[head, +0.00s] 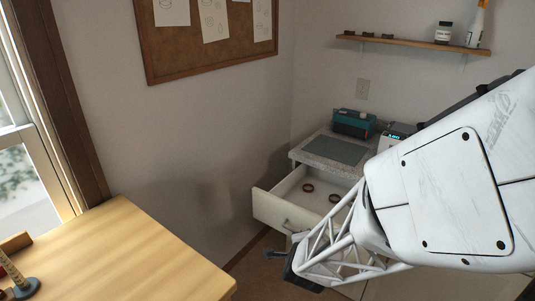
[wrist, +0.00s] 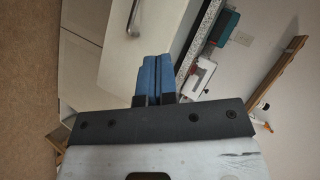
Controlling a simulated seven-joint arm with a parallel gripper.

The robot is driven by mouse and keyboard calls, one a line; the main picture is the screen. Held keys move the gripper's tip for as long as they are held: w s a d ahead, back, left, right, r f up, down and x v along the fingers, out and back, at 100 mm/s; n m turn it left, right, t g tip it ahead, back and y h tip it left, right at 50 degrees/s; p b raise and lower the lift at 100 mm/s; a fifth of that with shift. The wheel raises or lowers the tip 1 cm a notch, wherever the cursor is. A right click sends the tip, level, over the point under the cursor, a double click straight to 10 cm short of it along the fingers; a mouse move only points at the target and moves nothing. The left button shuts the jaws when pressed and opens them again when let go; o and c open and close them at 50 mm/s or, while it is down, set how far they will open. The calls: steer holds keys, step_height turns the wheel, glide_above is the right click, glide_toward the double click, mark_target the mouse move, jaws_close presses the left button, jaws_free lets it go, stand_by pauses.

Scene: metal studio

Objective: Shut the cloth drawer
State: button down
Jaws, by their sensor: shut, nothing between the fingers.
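A white drawer (head: 284,214) stands pulled out of the cabinet below the grey worktop in the head view. Two small brown rings lie in it; I see no cloth in its visible part. My arm hides its right side. My gripper (head: 273,254) is shut and empty, low in front of the drawer. In the wrist view the blue fingertips of my gripper (wrist: 153,80) are pressed together. They lie over a pale panel with a metal handle (wrist: 134,18), which looks like the drawer front. I cannot tell whether they touch it.
The grey worktop (head: 310,156) carries a teal device (head: 353,123) and a white machine with a lit display (head: 396,136). A wooden table (head: 135,250) fills the lower left. A wall shelf (head: 410,44) holds bottles. Open floor shows between table and cabinet.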

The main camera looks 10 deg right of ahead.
steer(key=s+d+f+m+h, duration=0.3)
steer(key=s+f+m+h, duration=0.1)
steer(key=f, duration=0.2)
steer(key=s+d+f+m+t+h, duration=0.1)
steer(key=s+d+f+m+h, duration=0.3)
steer(key=f, duration=0.3)
steer(key=shift+s+d+f+m+h, duration=0.15)
steer(key=shift+s+f+m+h, duration=0.05)
steer(key=shift+m+h, duration=0.55)
steer(key=shift+w+d, duration=0.1)
steer(key=x, duration=1.3)
steer(key=shift+w+d, duration=0.25)
steer(key=x, duration=2.8)
steer(key=shift+w+d+f, duration=0.25)
steer(key=shift+w+f, duration=0.05)
steer(key=shift+x, duration=0.9)
steer(key=shift+r, duration=0.15)
